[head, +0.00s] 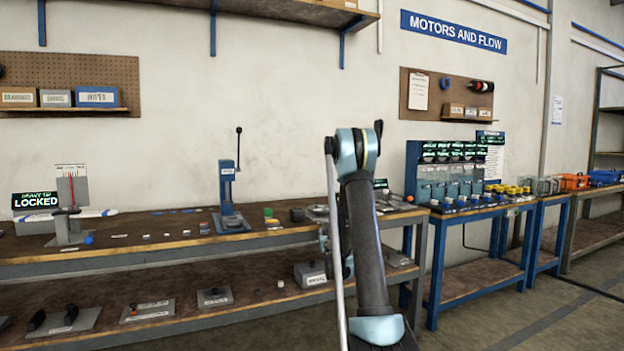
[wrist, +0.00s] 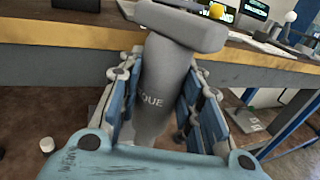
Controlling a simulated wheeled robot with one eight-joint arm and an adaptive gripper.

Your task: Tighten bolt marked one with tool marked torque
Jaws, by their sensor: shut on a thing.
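My gripper (wrist: 162,110) is shut on the torque tool (wrist: 160,75) in the wrist view. The tool is a grey handle with a wide, flat grey head at the top, and the letters "QUE" show on it. The blue finger pads stand on both sides of the handle. The tool is in front of the edge of a workbench. In the head view my own arm hides the gripper and the tool. I cannot make out the bolt marked one in either view.
A long workbench (head: 160,240) with a blue press (head: 229,195) and a "LOCKED" display (head: 36,201) stands at left. A lower shelf (head: 180,288) holds grey plates. A blue bench (head: 465,214) with jars and knobs is at right. Floor at lower right is clear.

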